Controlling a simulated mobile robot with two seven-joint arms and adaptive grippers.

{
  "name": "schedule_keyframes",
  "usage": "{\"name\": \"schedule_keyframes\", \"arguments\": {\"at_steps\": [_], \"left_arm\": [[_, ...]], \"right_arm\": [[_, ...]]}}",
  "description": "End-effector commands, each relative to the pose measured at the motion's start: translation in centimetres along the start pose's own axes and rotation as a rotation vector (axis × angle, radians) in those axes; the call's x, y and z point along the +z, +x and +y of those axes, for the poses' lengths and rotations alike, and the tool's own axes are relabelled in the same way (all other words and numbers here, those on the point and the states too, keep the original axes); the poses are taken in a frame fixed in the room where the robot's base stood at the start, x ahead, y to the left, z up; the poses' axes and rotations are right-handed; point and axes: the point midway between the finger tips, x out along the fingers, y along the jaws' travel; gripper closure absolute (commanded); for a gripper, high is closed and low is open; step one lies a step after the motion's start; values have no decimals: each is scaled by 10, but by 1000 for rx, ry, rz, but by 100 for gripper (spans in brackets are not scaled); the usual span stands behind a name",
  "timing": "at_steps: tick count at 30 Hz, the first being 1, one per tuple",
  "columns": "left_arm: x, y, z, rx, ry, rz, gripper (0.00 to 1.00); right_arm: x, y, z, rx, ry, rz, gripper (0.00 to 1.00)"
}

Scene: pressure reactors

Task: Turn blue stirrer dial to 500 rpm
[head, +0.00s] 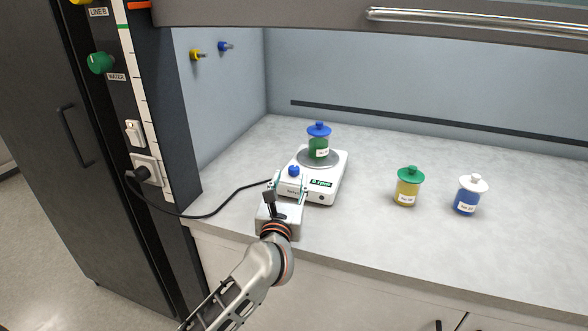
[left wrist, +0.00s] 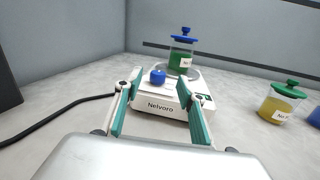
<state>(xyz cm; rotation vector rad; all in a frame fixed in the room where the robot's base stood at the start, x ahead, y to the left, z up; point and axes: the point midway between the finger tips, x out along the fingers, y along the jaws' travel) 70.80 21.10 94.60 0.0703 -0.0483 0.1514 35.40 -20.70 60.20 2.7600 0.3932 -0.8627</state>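The white stirrer (head: 324,189) stands on the bench, and it also shows in the left wrist view (left wrist: 160,103) with the name Nelvoro on its front. Its blue dial (head: 294,171) sits on the top left and shows in the left wrist view (left wrist: 158,76). A green display (head: 321,183) appears to read 0 rpm. A jar with a blue lid and green contents (head: 318,146) stands on the stirrer's plate. My left gripper (head: 289,187) is open in front of the dial, its two fingers spread to either side with nothing between them. My right gripper is not in view.
A jar with a green lid and yellow contents (head: 407,189) and a white-lidded blue jar (head: 468,196) stand to the right. A black cable (head: 215,213) runs from the wall socket (head: 146,172) to the stirrer. The bench (head: 370,150) is clear behind the jars.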

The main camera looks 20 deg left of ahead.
Motion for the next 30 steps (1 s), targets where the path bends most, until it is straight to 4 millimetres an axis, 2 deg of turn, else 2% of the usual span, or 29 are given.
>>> {"name": "schedule_keyframes", "arguments": {"at_steps": [3, 7, 15, 21, 30], "left_arm": [[-10, 5, -1, 8, -58, 47, 60], [-13, 15, 0, 10, -71, 57, 60], [-15, 56, 0, 12, -68, 56, 60], [-16, 77, 0, 11, -66, 55, 60], [-16, 83, 0, 10, -67, 55, 60]], "right_arm": [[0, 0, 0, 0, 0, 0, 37], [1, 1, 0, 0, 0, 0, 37], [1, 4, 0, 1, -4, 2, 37], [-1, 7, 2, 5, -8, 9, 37], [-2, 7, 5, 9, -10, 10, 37]]}}
